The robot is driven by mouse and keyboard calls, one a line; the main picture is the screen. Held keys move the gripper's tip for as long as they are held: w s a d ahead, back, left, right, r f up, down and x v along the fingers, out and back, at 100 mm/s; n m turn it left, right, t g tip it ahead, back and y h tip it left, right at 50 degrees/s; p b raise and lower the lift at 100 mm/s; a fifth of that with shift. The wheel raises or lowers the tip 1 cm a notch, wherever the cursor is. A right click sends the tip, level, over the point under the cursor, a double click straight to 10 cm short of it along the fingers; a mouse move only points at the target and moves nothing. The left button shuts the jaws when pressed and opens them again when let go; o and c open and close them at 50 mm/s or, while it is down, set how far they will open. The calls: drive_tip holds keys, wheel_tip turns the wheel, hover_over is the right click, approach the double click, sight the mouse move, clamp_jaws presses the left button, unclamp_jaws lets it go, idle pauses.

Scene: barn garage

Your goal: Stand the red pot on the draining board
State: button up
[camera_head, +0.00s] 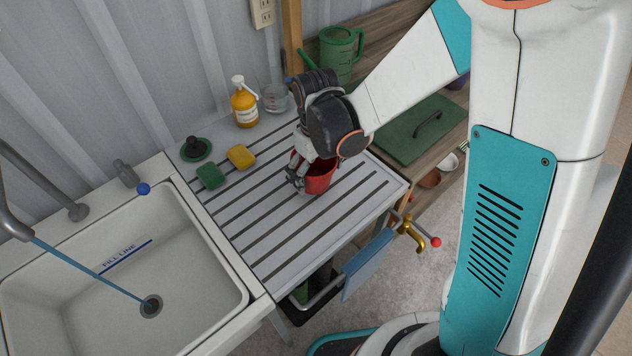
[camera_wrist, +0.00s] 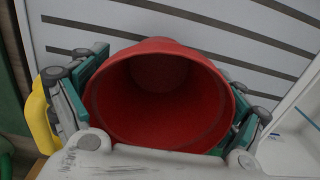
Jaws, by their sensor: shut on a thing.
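The red pot (camera_head: 319,178) is over the right part of the slatted draining board (camera_head: 262,262) in the head view. My gripper (camera_head: 298,176) comes down from above and is shut on the pot. In the wrist view the red pot (camera_wrist: 160,95) fills the middle, its open mouth facing the camera and its inside empty. The gripper fingers (camera_wrist: 160,110) press on its left and right sides. The pot looks upright and on or very close to the board; I cannot tell if its base touches.
The sink (camera_head: 215,268) with running water is on the left. The board's front is clear.

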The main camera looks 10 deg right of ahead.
drive_tip(key=shift+f+b, duration=0.9)
drive_tip(key=shift+f, duration=0.85)
drive_tip(key=shift+f, duration=0.1)
drive_tip(key=o, duration=0.6)
drive_tip(key=shift+o, duration=0.2)
wheel_tip(320, 180, up, 12)
drive_tip(key=p, duration=0.3)
drive_tip(key=shift+p, duration=0.35)
